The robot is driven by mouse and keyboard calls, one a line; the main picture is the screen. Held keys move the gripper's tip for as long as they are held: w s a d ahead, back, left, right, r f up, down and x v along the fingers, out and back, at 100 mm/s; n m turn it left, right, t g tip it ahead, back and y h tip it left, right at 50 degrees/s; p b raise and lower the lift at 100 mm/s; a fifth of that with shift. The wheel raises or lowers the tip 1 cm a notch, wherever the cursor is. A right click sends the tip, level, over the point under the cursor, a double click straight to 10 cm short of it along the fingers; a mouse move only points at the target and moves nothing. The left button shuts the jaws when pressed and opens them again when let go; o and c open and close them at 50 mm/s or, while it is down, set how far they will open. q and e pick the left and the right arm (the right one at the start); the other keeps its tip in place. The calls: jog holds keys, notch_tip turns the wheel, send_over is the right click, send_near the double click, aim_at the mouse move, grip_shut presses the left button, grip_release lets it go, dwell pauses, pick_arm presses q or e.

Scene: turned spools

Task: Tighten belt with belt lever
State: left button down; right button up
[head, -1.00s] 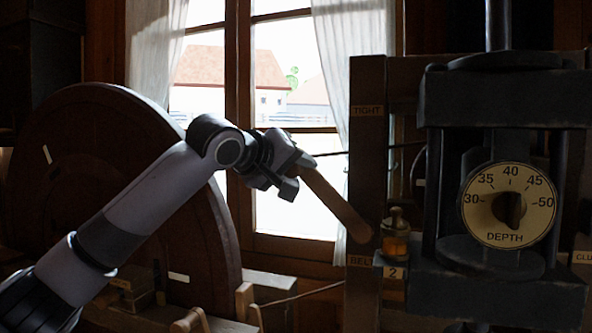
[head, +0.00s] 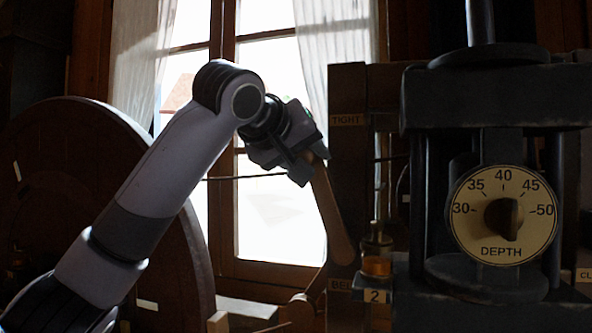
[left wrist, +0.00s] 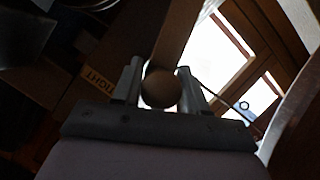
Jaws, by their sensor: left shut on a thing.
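The belt lever (head: 331,215) is a wooden bar. It slants from its upper end in my left gripper down to the post (head: 346,93) above the BELT label (head: 340,284). My left gripper (head: 312,163) is shut on the lever near its top end, below the level of the TIGHT label (head: 348,120). In the left wrist view the lever's round end (left wrist: 161,87) sits between both fingers, and the TIGHT label (left wrist: 98,81) shows to the left. My right gripper is not in view.
A press with a DEPTH dial (head: 503,215) stands at the right. A small brass and amber oiler (head: 376,250) stands beside the post, above a tag marked 2. A large dark wheel (head: 95,180) fills the left, before a bright window.

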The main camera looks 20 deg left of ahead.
pick_arm(q)
jog(key=shift+d+r, duration=0.15)
jog(key=shift+d, duration=0.4)
jog(key=shift+d+p, duration=0.4)
jog(key=shift+d, duration=0.55)
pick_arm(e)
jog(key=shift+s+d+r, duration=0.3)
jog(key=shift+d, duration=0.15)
pick_arm(q)
jog(key=c, duration=0.7)
grip_release()
jog(key=shift+s, duration=0.1)
